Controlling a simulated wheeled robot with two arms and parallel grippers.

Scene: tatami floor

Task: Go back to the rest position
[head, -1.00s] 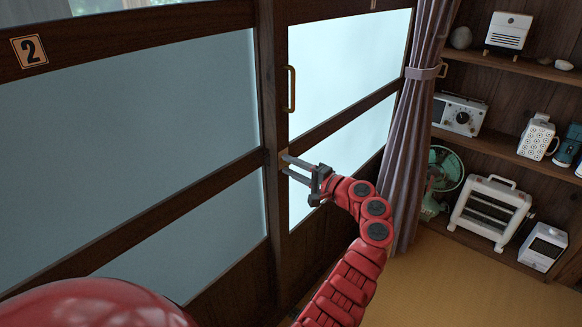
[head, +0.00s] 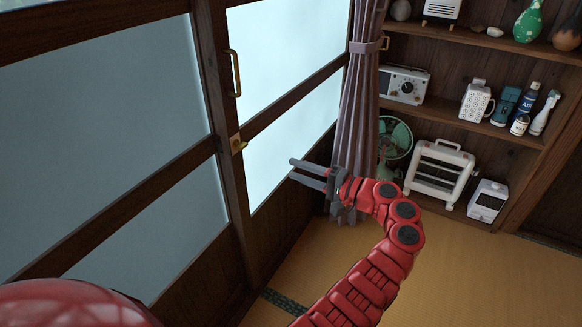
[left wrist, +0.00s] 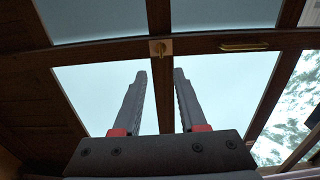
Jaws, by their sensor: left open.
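My left gripper (head: 307,174) is open and empty, with its two grey fingers apart in front of the lower part of the sliding door (head: 282,108). Its red arm comes up from the bottom of the head view. In the left wrist view the two fingers (left wrist: 160,85) stand apart with nothing between them. A small brass latch (head: 238,144) sits on the door's dark wooden upright, left of and above the gripper and apart from it. The latch also shows in the left wrist view (left wrist: 159,47). My right gripper is in neither view.
A brass pull handle (head: 234,73) is on the door above the latch. A tied curtain (head: 361,100) hangs behind the gripper. Wooden shelves (head: 455,116) at the right hold a radio, bottles, a fan and a white heater (head: 439,171). The tatami floor (head: 455,265) at the lower right is clear.

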